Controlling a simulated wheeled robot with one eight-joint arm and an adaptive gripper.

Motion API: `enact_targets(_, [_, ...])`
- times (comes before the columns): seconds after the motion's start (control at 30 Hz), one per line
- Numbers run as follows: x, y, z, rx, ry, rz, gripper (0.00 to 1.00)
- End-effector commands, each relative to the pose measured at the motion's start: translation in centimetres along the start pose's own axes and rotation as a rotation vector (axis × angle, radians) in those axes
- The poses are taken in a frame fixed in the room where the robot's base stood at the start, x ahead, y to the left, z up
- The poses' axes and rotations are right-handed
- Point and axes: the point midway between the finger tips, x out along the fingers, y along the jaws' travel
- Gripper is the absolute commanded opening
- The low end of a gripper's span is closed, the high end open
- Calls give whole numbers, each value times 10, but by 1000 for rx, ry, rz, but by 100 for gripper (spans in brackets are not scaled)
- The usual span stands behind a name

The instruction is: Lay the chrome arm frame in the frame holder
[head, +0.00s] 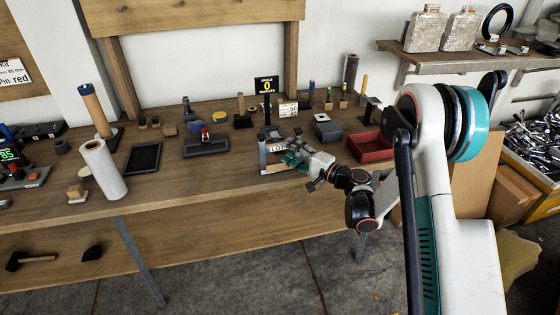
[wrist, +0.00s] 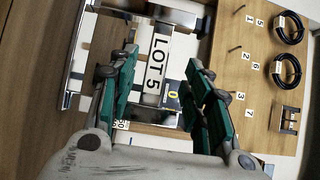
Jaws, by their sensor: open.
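The chrome arm frame (head: 263,158) stands on the bench as an upright, angular piece of bright metal. In the wrist view its chrome bar (wrist: 78,55) runs along the left, outside my left finger. My gripper (head: 289,160) is close in front of it, to its right in the head view. In the wrist view my gripper (wrist: 162,62) has its teal fingers spread apart, with a white "LOT 5" plate (wrist: 159,62) showing between them. I see no clear contact with the frame. My fingers hide part of it. I cannot tell which item is the frame holder.
A red tray (head: 371,147) and a grey box (head: 327,128) stand to the right on the bench. A dark block (head: 206,145) and a black tray (head: 144,158) stand to the left. A pegboard (wrist: 262,75) with coils shows in the wrist view.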

Motion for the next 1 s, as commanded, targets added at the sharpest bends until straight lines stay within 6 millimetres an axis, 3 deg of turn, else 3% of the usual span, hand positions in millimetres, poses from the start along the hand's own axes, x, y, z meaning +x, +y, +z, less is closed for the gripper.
enact_targets(0.4, [47,6,-4,0,-1,0,45])
enact_targets(0.73, [54,4,-4,0,1,0,45])
enact_targets(0.93, [54,4,-4,0,1,0,2])
enact_targets(1.0, [54,4,-4,0,1,0,0])
